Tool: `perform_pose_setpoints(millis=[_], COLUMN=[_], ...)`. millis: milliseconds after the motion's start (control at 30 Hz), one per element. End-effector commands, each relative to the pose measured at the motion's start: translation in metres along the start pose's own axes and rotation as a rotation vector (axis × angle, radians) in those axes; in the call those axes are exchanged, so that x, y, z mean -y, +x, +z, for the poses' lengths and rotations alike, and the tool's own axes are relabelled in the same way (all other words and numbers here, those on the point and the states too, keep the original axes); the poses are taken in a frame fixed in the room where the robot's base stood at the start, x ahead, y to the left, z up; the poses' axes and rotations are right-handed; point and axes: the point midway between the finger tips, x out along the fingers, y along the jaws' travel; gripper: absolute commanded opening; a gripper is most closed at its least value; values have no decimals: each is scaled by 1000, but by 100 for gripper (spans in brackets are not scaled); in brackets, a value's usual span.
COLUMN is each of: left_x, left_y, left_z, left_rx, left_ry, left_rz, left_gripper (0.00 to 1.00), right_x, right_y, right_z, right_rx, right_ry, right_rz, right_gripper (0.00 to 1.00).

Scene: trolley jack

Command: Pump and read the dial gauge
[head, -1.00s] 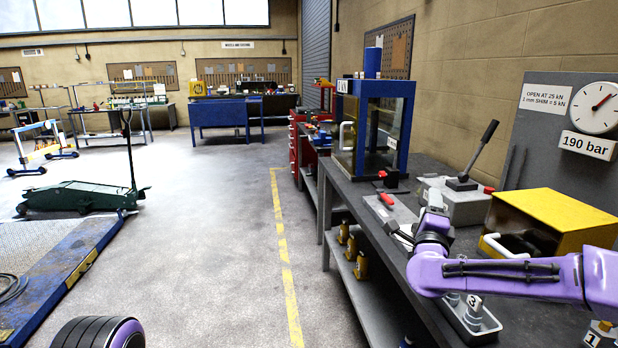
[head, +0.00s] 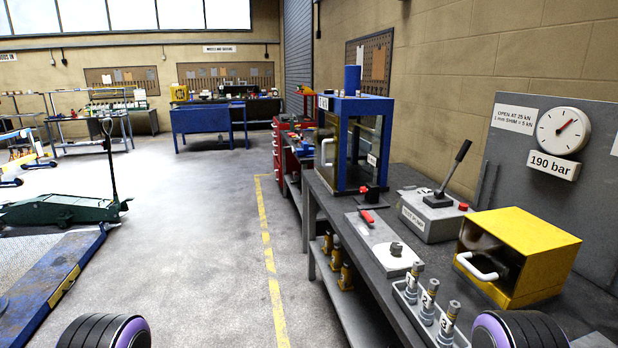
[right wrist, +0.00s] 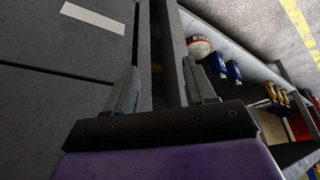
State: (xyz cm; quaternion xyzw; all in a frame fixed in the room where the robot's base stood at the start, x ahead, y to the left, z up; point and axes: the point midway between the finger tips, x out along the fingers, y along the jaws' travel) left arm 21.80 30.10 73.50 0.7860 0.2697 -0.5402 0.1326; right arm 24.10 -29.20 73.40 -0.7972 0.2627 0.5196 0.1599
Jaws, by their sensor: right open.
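The dial gauge (head: 564,131) hangs on a grey panel at the right in the head view. Its face is white with a red needle pointing to the upper right, and the plate below reads 190 bar (head: 553,166). The grey hand pump (head: 430,216) stands on the bench with its black lever (head: 453,168) tilted up to the right. My right gripper (right wrist: 165,88) shows only in the right wrist view, its fingers apart and empty, near the bench edge. It is away from the pump. My left gripper is not in view.
A blue-framed cabinet (head: 346,186), a plate with a red-handled valve (head: 368,217), a yellow box (head: 520,240) and a tray (head: 411,309) of numbered parts stand on the bench. Bottles (right wrist: 218,66) sit on the shelf below.

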Motion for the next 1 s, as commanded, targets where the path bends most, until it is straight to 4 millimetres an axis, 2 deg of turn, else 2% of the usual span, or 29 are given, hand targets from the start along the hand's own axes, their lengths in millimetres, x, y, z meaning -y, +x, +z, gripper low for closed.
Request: perform_pose_setpoints(millis=[67, 167, 1000], left_x=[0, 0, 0], left_y=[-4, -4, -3], left_z=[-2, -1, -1], left_rx=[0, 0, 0], left_ry=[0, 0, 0], left_rz=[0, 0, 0], left_gripper=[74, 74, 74], right_x=[-16, -23, -21], right_y=[-8, -10, -9], right_z=[7, 11, 10], right_rx=[21, 31, 28], right_ry=[-33, -48, -43], right_rz=[38, 55, 52], right_gripper=[55, 55, 55])
